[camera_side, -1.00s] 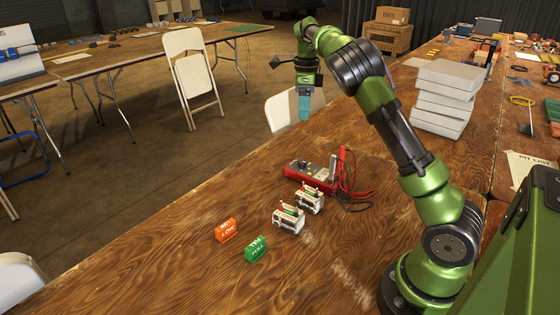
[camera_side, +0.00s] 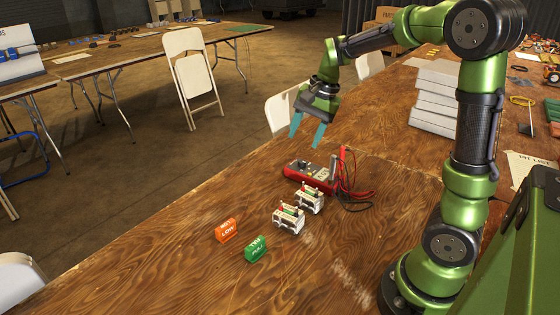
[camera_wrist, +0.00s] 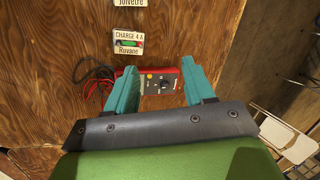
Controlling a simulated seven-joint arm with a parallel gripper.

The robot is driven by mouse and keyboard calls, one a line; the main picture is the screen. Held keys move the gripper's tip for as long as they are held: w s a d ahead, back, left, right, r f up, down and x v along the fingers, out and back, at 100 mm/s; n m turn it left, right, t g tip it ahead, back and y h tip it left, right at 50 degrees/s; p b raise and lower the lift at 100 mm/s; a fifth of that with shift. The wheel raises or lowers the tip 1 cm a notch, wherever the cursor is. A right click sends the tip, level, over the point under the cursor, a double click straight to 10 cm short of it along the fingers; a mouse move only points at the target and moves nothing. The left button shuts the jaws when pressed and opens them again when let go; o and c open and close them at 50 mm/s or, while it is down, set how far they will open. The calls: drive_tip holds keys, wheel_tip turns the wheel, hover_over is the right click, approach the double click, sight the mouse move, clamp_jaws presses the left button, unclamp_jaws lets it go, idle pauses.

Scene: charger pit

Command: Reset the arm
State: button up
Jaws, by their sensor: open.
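My gripper (camera_side: 308,132) is open and empty, held in the air above the far part of the table in the side view. In the wrist view its teal fingers (camera_wrist: 160,92) stand apart, with the red multimeter (camera_wrist: 158,81) seen beyond and between them. The multimeter (camera_side: 308,172) lies on the wooden table (camera_side: 170,250) with red and black leads. Two white chargers stand in front of it, a nearer one (camera_side: 289,219) and a farther one (camera_side: 310,198). The wrist view shows a charger labelled "CHARGE 4 A Ruvane" (camera_wrist: 128,42).
An orange LOW block (camera_side: 226,230) and a green FULL block (camera_side: 255,248) lie left of the chargers. A stack of white boxes (camera_side: 443,98) stands at the back right. White folding chairs (camera_side: 193,75) stand beyond the table edge. The table's front left is clear.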

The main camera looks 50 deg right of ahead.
drive_tip(key=s+a+r+n+t, duration=0.4)
drive_tip(key=s+a+n, duration=0.6)
drive_tip(key=a, duration=0.5)
drive_tip(key=s, duration=0.2)
drive_tip(key=shift+s+r, duration=0.15)
drive_tip(key=shift+s, duration=0.25)
